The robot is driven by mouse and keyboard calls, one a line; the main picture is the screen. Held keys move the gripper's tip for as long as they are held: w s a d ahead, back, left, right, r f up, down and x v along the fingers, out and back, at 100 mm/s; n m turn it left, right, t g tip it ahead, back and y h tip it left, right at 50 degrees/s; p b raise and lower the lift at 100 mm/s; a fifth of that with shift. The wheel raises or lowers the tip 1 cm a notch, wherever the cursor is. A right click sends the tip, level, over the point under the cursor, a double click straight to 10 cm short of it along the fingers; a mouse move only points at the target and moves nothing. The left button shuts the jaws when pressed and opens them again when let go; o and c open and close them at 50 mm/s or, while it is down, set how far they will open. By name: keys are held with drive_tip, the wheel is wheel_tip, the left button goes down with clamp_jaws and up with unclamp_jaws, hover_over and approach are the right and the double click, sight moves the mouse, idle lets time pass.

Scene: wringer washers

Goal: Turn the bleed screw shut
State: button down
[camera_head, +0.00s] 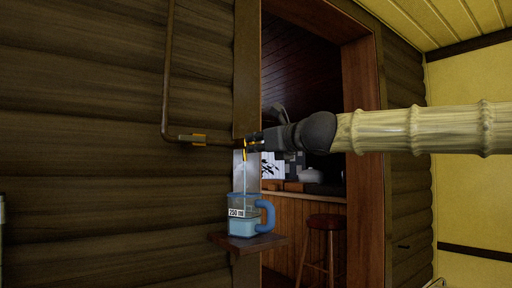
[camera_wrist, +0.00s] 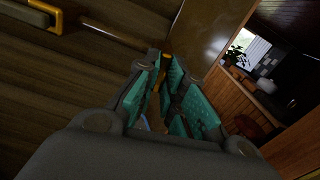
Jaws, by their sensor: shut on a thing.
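My gripper (camera_head: 252,142) reaches in from the right to the end of a pipe on the log wall. It is shut on a small yellow-orange piece, the bleed screw, which shows between the teal finger pads (camera_wrist: 167,92) as a yellow-orange part (camera_wrist: 165,66) in the wrist view. The fingers hide most of the screw. A thin pale stream (camera_head: 244,172) falls from just under the gripper. It runs into a clear jug (camera_head: 238,203) with a blue handle and a "250 ml" label. The jug holds light blue liquid in its lower part.
The jug stands on a small wooden shelf (camera_head: 270,241). A brown pipe (camera_head: 167,70) comes down the wall and bends right, with a yellow-handled fitting (camera_head: 193,139) on it. Right of the wall edge is an open doorway, with a stool (camera_head: 323,224) beyond.

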drive_tip(key=shift+d+r+m, duration=0.1)
drive_tip(key=shift+r+m, duration=0.2)
drive_tip(key=shift+m, duration=0.3)
drive_tip(key=shift+r, duration=0.1)
drive_tip(key=c, duration=1.5)
unclamp_jaws()
drive_tip(key=shift+s+d, duration=0.1)
drive_tip(key=shift+s, duration=0.05)
drive_tip(key=shift+f, duration=0.2)
drive_tip(key=v, duration=1.2)
